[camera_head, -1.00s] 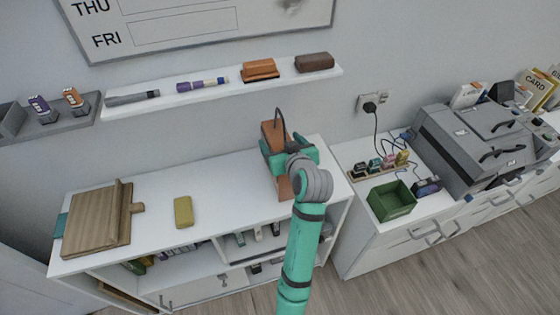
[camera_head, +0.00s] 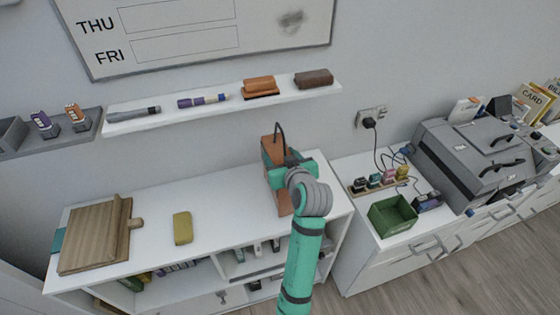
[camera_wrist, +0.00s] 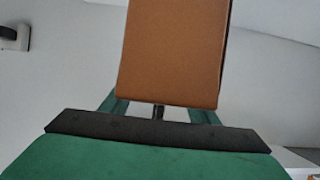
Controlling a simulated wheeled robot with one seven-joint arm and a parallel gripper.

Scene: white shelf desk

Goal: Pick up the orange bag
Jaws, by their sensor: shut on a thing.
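The orange-brown bag (camera_head: 270,147) is at the right part of the white shelf desk's top, largely covered by my arm in the head view. A dark thin loop stands above it. In the wrist view the bag (camera_wrist: 173,50) fills the upper middle, upright between the fingers. My gripper (camera_head: 288,170) is shut on the bag. Its green fingers show at both sides of the bag's lower part in the wrist view (camera_wrist: 158,112). Whether the bag's bottom touches the desk is hidden.
A yellow block (camera_head: 182,228) and wooden boards (camera_head: 97,235) lie on the desk (camera_head: 228,215) to the left. A wall shelf (camera_head: 215,108) with markers and erasers hangs behind. A green bin (camera_head: 392,216) and a grey printer (camera_head: 470,165) stand right. The desk's middle is clear.

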